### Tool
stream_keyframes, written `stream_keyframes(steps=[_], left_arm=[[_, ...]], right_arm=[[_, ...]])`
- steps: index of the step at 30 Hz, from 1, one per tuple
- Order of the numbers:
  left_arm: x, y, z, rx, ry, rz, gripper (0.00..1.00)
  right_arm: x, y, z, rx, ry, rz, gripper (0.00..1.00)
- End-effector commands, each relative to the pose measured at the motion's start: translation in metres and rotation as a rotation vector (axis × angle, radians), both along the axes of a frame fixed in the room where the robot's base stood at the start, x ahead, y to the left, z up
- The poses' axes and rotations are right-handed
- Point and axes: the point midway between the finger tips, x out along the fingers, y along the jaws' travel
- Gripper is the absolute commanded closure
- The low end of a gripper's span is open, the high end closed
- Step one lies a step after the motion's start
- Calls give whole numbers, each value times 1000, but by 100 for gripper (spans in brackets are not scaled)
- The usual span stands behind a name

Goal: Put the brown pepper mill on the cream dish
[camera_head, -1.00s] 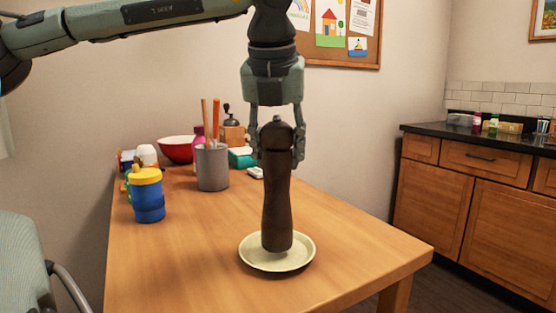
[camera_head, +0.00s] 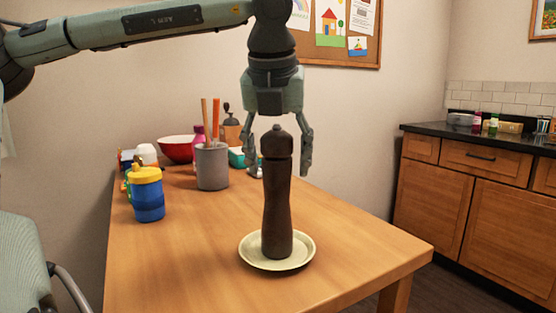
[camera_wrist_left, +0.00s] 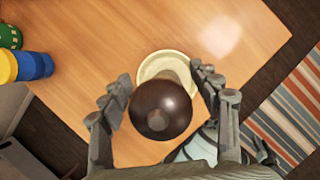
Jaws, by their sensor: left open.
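The brown pepper mill (camera_head: 276,200) stands upright on the cream dish (camera_head: 250,255) on the wooden table. My left gripper (camera_head: 279,172) is open around the mill's upper part, with a finger on each side and visible gaps. In the left wrist view the mill's round top (camera_wrist_left: 161,109) sits between the two spread fingers of my left gripper (camera_wrist_left: 158,95). The dish's rim (camera_wrist_left: 150,67) shows behind it there.
A grey utensil holder (camera_head: 212,167), a blue cup with a yellow lid (camera_head: 147,195) and a red bowl (camera_head: 176,149) stand at the table's left and back. The wooden table (camera_head: 190,255) is clear to the left of the dish.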

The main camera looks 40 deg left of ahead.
Motion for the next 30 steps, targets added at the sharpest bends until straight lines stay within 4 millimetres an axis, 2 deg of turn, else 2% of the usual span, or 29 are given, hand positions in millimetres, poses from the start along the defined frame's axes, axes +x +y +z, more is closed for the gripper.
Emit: stream_keyframes(steps=[2, 5, 13, 18, 24, 30], left_arm=[[0, 0, 3, 0, 0, 0, 38], [-3, -2, 14, 3, -3, 1, 38], [-21, -17, 69, 3, -4, 1, 38], [-30, -24, 96, 2, -1, 1, 38], [-36, -28, 111, 1, 1, -1, 38], [-36, -29, 113, 1, 2, -1, 38]], right_arm=[[0, 0, 2, 1, -2, 1, 60], [-1, -1, -9, 1, 12, -4, 60], [4, 1, -8, 9, -2, -3, 60], [3, 3, -14, 14, 7, -6, 60], [1, 4, -20, 19, 13, -8, 60], [2, 4, -21, 20, 12, -6, 60]])
